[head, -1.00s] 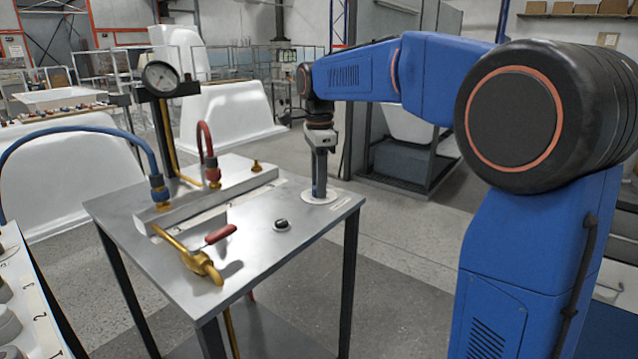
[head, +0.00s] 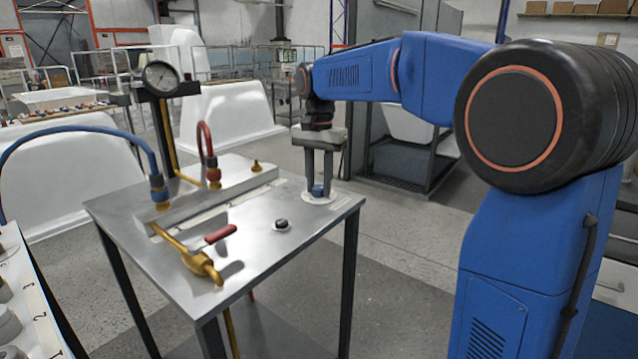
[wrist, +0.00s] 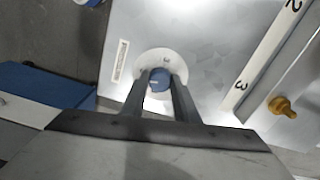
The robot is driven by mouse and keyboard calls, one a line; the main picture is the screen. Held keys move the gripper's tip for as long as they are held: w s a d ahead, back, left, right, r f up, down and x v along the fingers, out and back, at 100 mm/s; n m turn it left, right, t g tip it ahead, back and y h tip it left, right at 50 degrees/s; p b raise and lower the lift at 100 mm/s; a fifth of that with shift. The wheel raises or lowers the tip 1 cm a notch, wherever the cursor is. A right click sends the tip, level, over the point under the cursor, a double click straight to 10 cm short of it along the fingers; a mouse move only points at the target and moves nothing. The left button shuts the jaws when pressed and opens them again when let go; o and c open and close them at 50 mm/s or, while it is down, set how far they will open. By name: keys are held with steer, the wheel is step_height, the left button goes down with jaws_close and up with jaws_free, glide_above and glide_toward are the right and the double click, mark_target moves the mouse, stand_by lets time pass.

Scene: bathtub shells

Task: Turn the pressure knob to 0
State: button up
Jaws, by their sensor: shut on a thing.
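The pressure knob is a small blue knob (head: 318,191) on a round white dial plate (head: 307,199) near the right corner of the metal table. The knob also shows in the wrist view (wrist: 159,80), with the white dial (wrist: 176,62) around it. My gripper (head: 319,190) points straight down over the dial, its two grey fingers on either side of the knob. In the wrist view my gripper (wrist: 161,84) is shut on the knob. The dial's markings are too small to read, so the knob's setting cannot be told.
A black knob (head: 282,225) sits on the metal tabletop (head: 255,240) in front of the dial. A brass valve with a red lever (head: 220,233), a manifold with blue and red hoses, and a pressure gauge (head: 160,77) stand to the left.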

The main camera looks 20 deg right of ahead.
steer(key=n, duration=0.4)
steer(key=shift+n, duration=0.3)
steer(key=n, duration=0.4)
steer(key=shift+n, duration=0.3)
steer(key=n, duration=0.3)
steer(key=shift+n, duration=0.3)
steer(key=n, duration=1.2)
steer(key=shift+n, duration=0.3)
steer(key=n, duration=0.4)
steer(key=shift+n, duration=2.2)
